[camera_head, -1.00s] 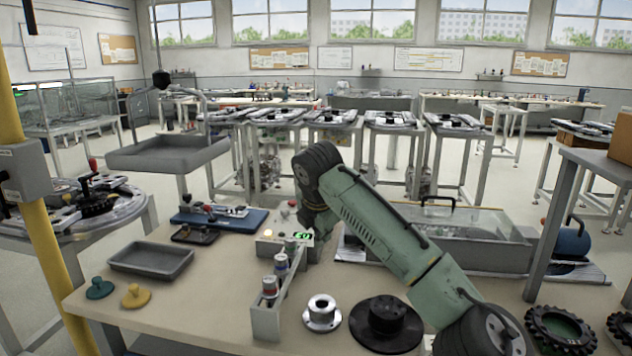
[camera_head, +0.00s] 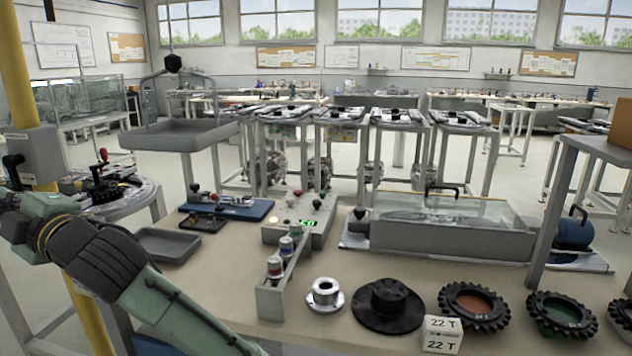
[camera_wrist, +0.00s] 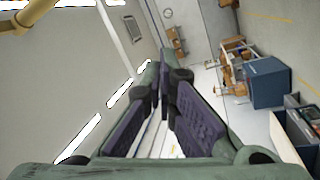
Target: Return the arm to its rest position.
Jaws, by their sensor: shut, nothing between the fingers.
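My arm crosses the lower left of the head view, its green and dark links over the near left part of the workbench (camera_head: 400,270). My gripper shows in the wrist view (camera_wrist: 164,100), its two dark-padded fingers close together with nothing between them. The wrist view is tilted and looks across the room, with a wall at the left and floor and furniture at the right. In the head view the fingers are not seen.
On the bench stand a grey tray (camera_head: 166,246), a control box (camera_head: 300,224), a rack with cans (camera_head: 272,292), a metal flange (camera_head: 324,294), a black hub (camera_head: 388,303), toothed rings (camera_head: 475,306) and a clear tank (camera_head: 450,222). A yellow post (camera_head: 18,80) rises at the left.

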